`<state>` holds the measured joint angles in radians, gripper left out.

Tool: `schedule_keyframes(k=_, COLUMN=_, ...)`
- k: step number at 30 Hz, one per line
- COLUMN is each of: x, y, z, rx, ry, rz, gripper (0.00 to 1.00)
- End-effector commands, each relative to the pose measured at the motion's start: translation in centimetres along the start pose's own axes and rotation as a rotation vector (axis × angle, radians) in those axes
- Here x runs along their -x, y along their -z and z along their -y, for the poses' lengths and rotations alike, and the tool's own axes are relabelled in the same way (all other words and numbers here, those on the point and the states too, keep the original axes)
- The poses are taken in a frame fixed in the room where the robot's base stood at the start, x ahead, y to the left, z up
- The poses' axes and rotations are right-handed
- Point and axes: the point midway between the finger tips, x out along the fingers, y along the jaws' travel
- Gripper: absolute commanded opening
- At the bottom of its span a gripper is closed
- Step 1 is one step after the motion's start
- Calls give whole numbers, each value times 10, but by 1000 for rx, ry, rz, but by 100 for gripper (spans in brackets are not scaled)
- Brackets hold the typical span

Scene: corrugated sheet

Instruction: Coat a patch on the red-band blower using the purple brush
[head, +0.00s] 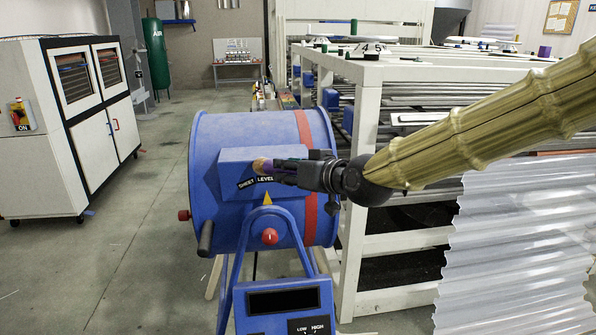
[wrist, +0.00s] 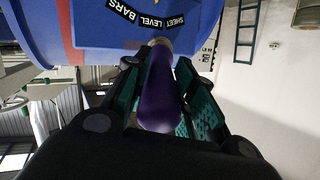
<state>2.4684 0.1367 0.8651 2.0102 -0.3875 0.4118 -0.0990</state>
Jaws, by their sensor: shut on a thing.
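The blue blower (head: 222,135) with a red band (head: 306,130) stands in the middle of the head view, and its blue side (wrist: 190,22) fills the top of the wrist view. My gripper (head: 285,170) reaches in from the right in front of the blower. It is shut on the purple brush (wrist: 160,95), which lies lengthwise between the fingers. The brush's pale tip (head: 261,165) points left at the blower's box with the "SHEET LEVEL BARS" label. I cannot tell whether the tip touches the blower.
A clear corrugated sheet (head: 515,250) hangs at the right below my arm. A white frame rack (head: 362,150) stands close behind the blower. A white cabinet (head: 60,130) is at the left, with open floor (head: 120,240) between.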

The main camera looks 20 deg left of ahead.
Motion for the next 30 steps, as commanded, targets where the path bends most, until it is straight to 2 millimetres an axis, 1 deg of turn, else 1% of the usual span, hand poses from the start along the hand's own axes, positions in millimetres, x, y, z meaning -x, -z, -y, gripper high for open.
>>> schedule_keyframes(k=8, x=-4, y=0, z=7, rx=1, ry=0, rz=-1, gripper=2)
schedule_keyframes(k=21, x=-18, y=-1, z=31, rx=0, ry=0, rz=0, gripper=2)
schedule_keyframes(k=30, x=-19, y=0, z=33, rx=0, ry=-1, rz=-2, gripper=2)
